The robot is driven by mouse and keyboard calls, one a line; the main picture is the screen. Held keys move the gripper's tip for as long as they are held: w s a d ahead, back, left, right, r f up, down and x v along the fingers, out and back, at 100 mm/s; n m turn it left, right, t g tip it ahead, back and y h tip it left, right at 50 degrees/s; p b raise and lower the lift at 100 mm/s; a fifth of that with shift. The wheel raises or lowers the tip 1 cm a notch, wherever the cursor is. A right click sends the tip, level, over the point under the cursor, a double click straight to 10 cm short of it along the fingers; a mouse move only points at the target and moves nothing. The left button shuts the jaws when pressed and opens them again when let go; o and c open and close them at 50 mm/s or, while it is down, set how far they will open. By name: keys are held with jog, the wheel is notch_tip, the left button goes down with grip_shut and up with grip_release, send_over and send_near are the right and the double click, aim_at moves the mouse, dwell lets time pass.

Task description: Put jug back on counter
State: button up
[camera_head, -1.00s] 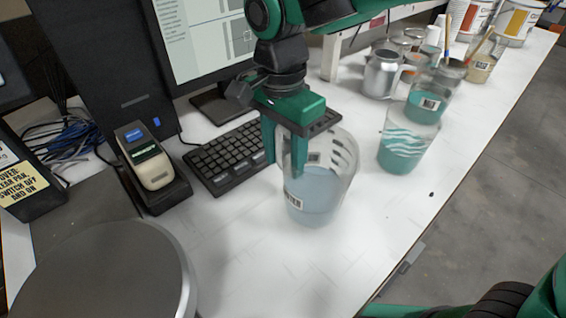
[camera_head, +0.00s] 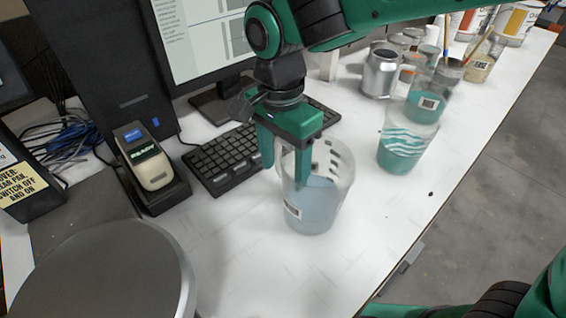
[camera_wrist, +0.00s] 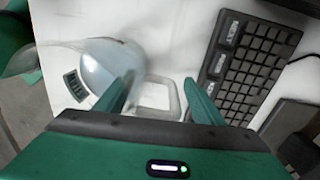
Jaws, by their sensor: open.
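The clear jug (camera_head: 316,207) with pale blue-grey liquid and a small label stands upright on the white counter (camera_head: 260,260), right of the keyboard. My gripper (camera_head: 286,172) is open, fingers pointing down, at the jug's left side. In the wrist view the jug (camera_wrist: 108,68) lies left of the fingers, and its pale handle (camera_wrist: 155,97) shows in the gap between the fingertips of my gripper (camera_wrist: 160,90). The right finger is apart from the handle. I cannot tell whether the left finger touches the jug.
A teal-filled jug (camera_head: 408,145) stands to the right, with metal pots (camera_head: 380,73) and paint cans behind. The keyboard (camera_head: 222,160), handheld device (camera_head: 146,160) and round grey plate (camera_head: 105,275) lie to the left. The counter in front is clear.

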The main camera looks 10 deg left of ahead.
notch_tip(320, 180, up, 12)
jog(key=shift+w+a+r, duration=0.1)
jog(key=shift+w+a, duration=0.05)
dwell(0.3)
